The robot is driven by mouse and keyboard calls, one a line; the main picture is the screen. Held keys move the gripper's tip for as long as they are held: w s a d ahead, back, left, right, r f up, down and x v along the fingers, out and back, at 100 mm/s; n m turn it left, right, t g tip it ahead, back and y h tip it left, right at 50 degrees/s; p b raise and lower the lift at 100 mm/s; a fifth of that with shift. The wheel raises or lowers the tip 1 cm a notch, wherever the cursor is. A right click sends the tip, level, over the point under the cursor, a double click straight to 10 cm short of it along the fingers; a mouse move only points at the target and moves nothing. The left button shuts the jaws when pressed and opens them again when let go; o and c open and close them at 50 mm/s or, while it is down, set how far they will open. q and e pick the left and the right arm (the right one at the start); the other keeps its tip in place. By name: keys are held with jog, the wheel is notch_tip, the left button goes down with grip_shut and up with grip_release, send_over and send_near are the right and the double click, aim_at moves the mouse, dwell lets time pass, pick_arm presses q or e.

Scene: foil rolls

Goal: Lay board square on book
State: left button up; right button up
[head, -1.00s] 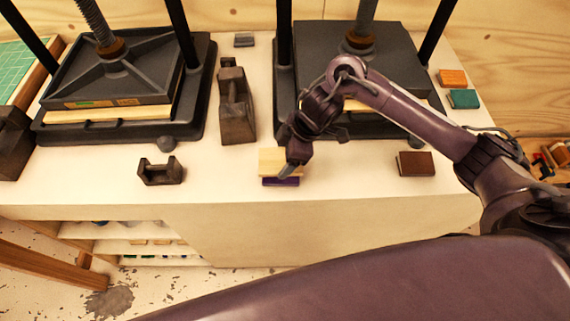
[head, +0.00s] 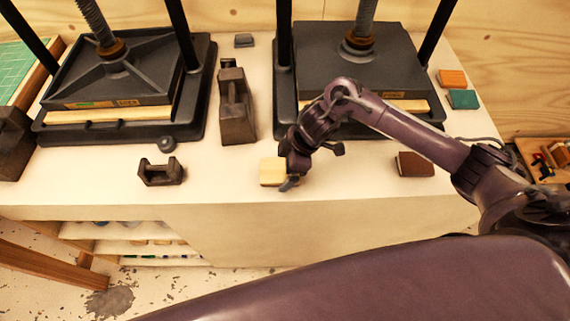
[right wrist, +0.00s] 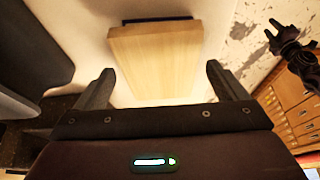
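A pale wooden board (head: 271,172) lies near the front edge of the white bench. My right gripper (head: 291,183) is at the board's right side in the head view. In the right wrist view the board (right wrist: 156,58) lies ahead of the gripper (right wrist: 158,84), whose two fingers stand wide apart with gaps on both sides of it. A thin dark strip (right wrist: 157,20) shows past the board's far end, seemingly the book underneath; the rest of it is hidden. The purple book is not visible in the head view.
Two black presses (head: 112,85) (head: 350,60) stand at the back. A dark weight (head: 236,110), a small dark cradle (head: 160,172) and a brown block (head: 415,164) stand on the bench. Orange (head: 452,78) and teal (head: 463,99) blocks lie at right.

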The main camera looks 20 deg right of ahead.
jog(key=shift+r, duration=0.15)
jog(key=v, duration=1.2)
dwell(0.3)
